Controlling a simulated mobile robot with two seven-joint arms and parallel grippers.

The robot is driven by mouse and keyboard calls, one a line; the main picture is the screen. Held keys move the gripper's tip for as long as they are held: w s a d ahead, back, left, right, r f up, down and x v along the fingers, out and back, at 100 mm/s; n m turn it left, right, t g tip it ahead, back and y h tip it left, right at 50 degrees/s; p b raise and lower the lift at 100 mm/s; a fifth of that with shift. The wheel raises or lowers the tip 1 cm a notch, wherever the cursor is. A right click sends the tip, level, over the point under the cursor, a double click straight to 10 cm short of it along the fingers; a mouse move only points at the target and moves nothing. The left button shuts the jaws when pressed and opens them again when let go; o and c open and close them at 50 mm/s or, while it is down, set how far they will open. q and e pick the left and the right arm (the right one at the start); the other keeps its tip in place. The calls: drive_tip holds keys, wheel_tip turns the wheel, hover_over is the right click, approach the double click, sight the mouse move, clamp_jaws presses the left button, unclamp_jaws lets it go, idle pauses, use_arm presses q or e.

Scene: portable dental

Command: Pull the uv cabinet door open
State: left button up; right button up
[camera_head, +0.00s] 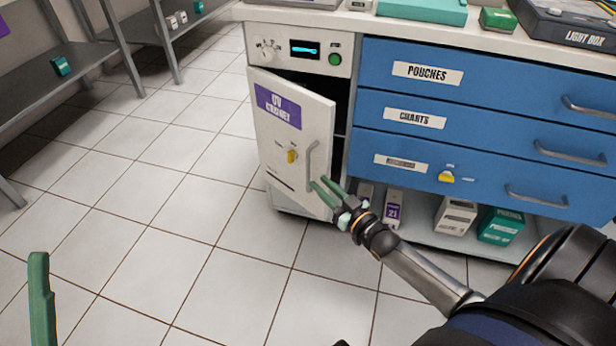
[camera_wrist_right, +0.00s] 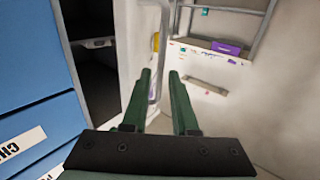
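The white UV cabinet door (camera_head: 295,130) stands partly open, with a dark gap along its right side. It carries a purple label, a yellow knob (camera_head: 292,156) and a vertical grey handle (camera_head: 311,166). My right gripper (camera_head: 321,184) has its green fingers at the lower end of the handle. In the right wrist view the fingers (camera_wrist_right: 162,82) are apart, with the handle (camera_wrist_right: 163,40) just beyond and between their tips. I cannot tell whether they touch it. Of my left gripper, one green finger (camera_head: 40,295) shows at the bottom left; the rest is out of frame.
Blue drawers (camera_head: 480,120) with bar handles stand right of the cabinet. Boxes (camera_head: 455,216) sit on the low shelf beneath them. A counter with a light box (camera_head: 570,25) runs above. Metal shelving (camera_head: 60,85) stands at the far left. The tiled floor (camera_head: 160,220) before the door is clear.

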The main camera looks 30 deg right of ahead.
sight(309, 174)
drive_tip(key=w+b, duration=0.1)
drive_tip(key=w, duration=0.2)
drive_tip(key=w+b, duration=0.1)
drive_tip(key=w, duration=0.2)
drive_tip(key=shift+w+a, duration=0.2)
drive_tip(key=shift+w, duration=0.05)
use_arm(q)
wheel_tip(309, 174, down, 3)
drive_tip(key=shift+w+d+f, duration=0.1)
drive_tip(key=shift+d, duration=0.05)
use_arm(e)
clamp_jaws()
idle(0.8)
